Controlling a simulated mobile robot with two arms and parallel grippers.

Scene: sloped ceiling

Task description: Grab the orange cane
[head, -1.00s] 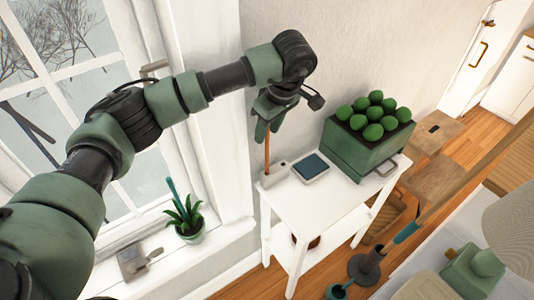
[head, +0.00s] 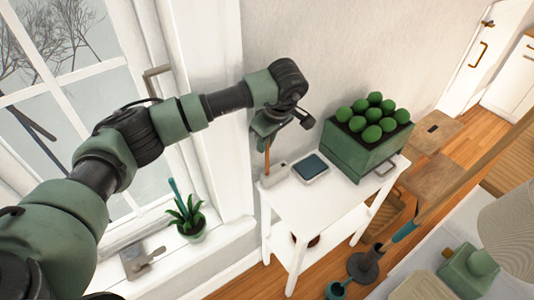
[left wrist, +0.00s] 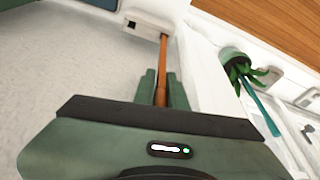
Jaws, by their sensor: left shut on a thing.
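The orange cane (head: 267,160) is a thin orange-brown rod standing roughly upright at the left back corner of the white side table, beside a small pale box (head: 274,175). My left gripper (head: 267,133) is above it, shut on its upper part. In the left wrist view the cane (left wrist: 163,62) runs between the green fingers of my left gripper (left wrist: 161,88), its far end close to the pale box (left wrist: 147,27). The part between the fingers is partly hidden. My right gripper is not in view.
The white side table (head: 322,205) also bears a blue-topped device (head: 310,167) and a green planter (head: 358,148) with several round green plants. A potted plant (head: 189,219) stands on the windowsill at left. The wall is close behind the gripper.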

